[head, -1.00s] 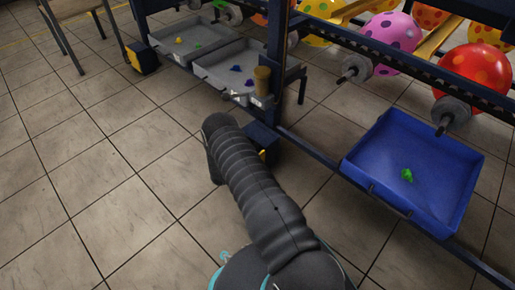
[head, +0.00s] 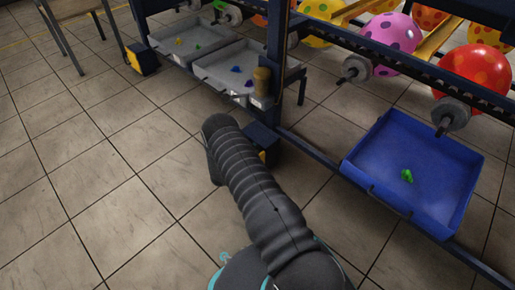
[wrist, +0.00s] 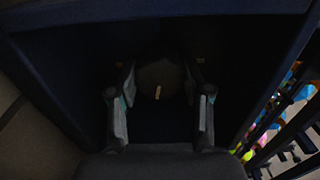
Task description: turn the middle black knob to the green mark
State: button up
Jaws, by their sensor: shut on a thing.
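A dark round knob (wrist: 160,72) with a short tan pointer line sits between the fingers in the wrist view. My gripper (wrist: 161,80) is shut on this knob, one finger on each side. The pointer line is close to upright in the picture, leaning slightly. The view is very dark, so I cannot tell which knob of the row this is. I see no green mark. In the head view my arm hides the gripper and the knob.
A blue tray (head: 376,184) with a green piece (head: 407,176) is at the right. Grey trays (head: 205,72) with small coloured pieces are at the upper middle. Spotted balloons (head: 392,30) stand behind the dark frame.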

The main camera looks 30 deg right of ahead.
jog(key=shift+s+d+n, duration=0.2)
jog(key=shift+n, duration=0.8)
jog(key=shift+f, duration=0.1)
jog(key=o, duration=1.2)
jog(key=shift+c, duration=0.2)
jog(key=shift+w, duration=0.1)
jog(key=shift+a, duration=0.15)
jog(key=shift+a, duration=0.3)
jog(key=v, duration=1.1)
jog(key=shift+a, duration=0.2)
